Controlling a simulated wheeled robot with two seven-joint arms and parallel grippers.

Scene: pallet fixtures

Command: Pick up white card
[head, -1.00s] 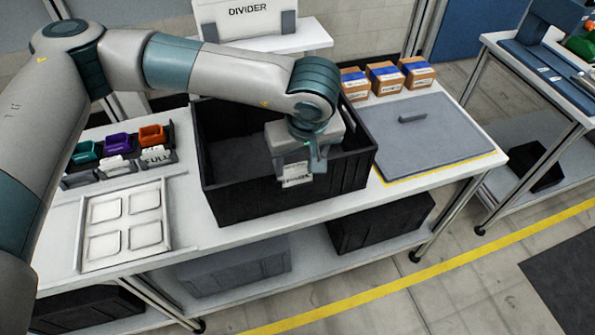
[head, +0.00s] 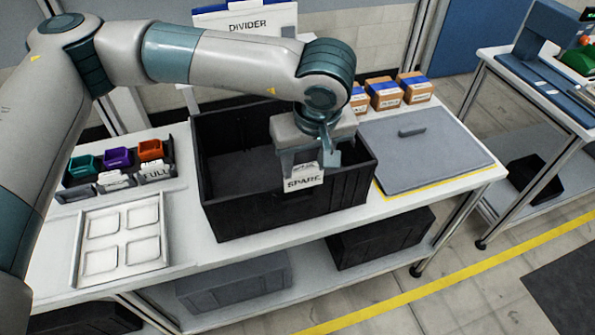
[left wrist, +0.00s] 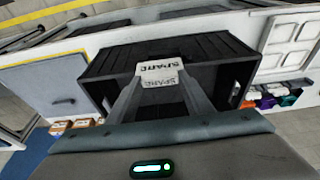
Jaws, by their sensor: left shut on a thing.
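The white card (head: 303,178), printed "SPARE", is held by my left gripper (head: 300,165) at the front wall of the black crate (head: 285,212) in the head view. In the left wrist view the card (left wrist: 160,72) sits between the two fingertips of my left gripper (left wrist: 160,85), with the crate (left wrist: 215,60) behind it. The fingers are shut on the card. I cannot tell whether the card touches the crate wall. My right gripper is not in view.
Left of the crate are a white tray (head: 78,250) with several recesses and a black rack of coloured bins (head: 118,157). A grey lid (head: 440,165) lies to the right, with small boxes (head: 384,92) behind it. A "DIVIDER" board (head: 247,20) stands at the back.

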